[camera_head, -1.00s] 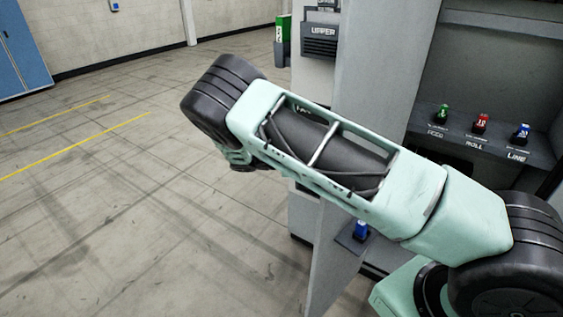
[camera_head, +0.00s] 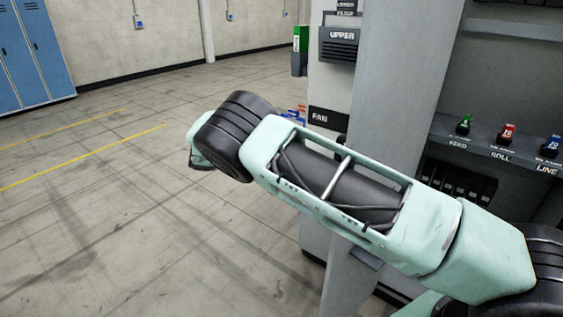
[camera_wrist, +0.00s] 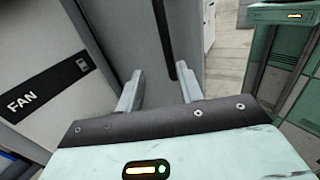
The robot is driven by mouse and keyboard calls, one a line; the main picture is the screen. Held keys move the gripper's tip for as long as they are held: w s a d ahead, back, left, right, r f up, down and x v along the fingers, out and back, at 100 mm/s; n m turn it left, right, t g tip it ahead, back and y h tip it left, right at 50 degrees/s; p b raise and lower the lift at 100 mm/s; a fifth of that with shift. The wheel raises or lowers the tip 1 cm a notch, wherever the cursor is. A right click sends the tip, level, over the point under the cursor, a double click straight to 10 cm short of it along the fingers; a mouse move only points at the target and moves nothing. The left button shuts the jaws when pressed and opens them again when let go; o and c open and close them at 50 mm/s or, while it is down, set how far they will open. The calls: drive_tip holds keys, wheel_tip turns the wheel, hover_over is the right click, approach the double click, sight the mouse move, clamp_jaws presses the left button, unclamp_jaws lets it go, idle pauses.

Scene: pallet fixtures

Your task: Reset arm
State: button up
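My gripper (camera_wrist: 158,84) shows in the wrist view with its two grey fingers apart and nothing between them. It is open, in front of a grey cabinet surface. In the head view my pale green arm reaches from the lower right to the upper left, in front of the grey cabinet (camera_head: 387,95). My gripper cannot be made out in that view.
A panel marked FAN (camera_wrist: 38,90) is left of my gripper; its label also shows in the head view (camera_head: 328,120). A shelf holds green (camera_head: 464,125), red (camera_head: 507,132) and blue (camera_head: 551,146) pieces. Blue lockers (camera_head: 35,55) stand far left. The floor at left is clear.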

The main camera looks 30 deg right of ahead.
idle(0.3)
drive_tip(key=s+a+r+m+t+y, duration=0.1)
drive_tip(key=s+a+t+y, duration=0.2)
drive_tip(key=s, duration=0.8)
drive_tip(key=s+a+r+m+t+y, duration=0.1)
drive_tip(key=s+a+t+y, duration=0.2)
drive_tip(key=s+a+y, duration=0.3)
drive_tip(key=s+a+r+m+t+y, duration=0.1)
drive_tip(key=s+a+t+y, duration=0.2)
drive_tip(key=s, duration=1.3)
drive_tip(key=a+y, duration=0.2)
drive_tip(key=y, duration=0.1)
drive_tip(key=shift+m+t+y+b, duration=0.3)
drive_tip(key=shift+t+b, duration=0.1)
